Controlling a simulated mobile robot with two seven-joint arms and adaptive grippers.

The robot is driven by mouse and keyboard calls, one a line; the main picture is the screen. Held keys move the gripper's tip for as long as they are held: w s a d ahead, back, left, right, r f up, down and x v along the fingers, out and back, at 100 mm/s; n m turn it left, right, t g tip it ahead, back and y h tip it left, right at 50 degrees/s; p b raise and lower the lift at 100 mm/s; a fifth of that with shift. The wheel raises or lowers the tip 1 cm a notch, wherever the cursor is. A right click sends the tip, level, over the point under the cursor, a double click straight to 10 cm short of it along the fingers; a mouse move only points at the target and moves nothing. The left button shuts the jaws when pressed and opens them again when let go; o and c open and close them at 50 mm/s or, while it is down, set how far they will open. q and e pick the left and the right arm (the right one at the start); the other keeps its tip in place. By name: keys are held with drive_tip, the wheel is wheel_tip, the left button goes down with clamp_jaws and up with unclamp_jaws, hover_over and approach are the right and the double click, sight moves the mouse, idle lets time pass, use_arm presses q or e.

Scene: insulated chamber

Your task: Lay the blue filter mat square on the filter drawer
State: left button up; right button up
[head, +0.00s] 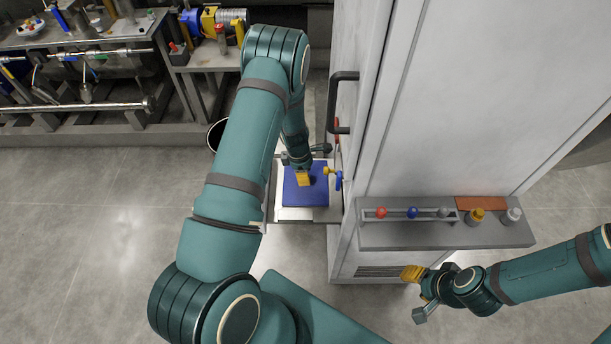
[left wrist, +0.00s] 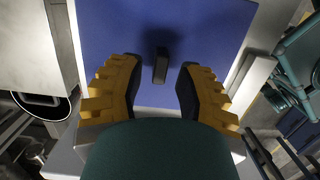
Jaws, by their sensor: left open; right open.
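The blue filter mat (head: 306,196) lies on the pale filter drawer (head: 293,214), which sticks out to the left of the white cabinet. A strip of drawer shows along the mat's near and left edges. My left gripper (head: 303,180) is over the mat, pointing down. In the left wrist view its yellow fingers (left wrist: 160,88) are open, on either side of a small dark tab (left wrist: 161,66) on the mat (left wrist: 205,30). I cannot tell whether the fingers touch the mat. My right gripper (head: 413,292) is open and empty, in front of the cabinet.
The white cabinet (head: 470,90) has a dark handle (head: 336,105) above the drawer and a grey shelf (head: 400,237) with coloured knobs. A blue valve handle (head: 339,180) sits close to the drawer's right side. A workbench (head: 80,45) stands back left. Floor at left is clear.

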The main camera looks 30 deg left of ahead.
use_arm(q)
wheel_tip(320, 180, up, 10)
drive_tip(key=a+p, duration=0.1)
drive_tip(key=shift+s, duration=0.4)
use_arm(e)
drive_tip(key=shift+w+r, duration=0.3)
drive_tip(key=shift+r, duration=0.6)
use_arm(q)
drive_tip(key=shift+a, duration=0.1)
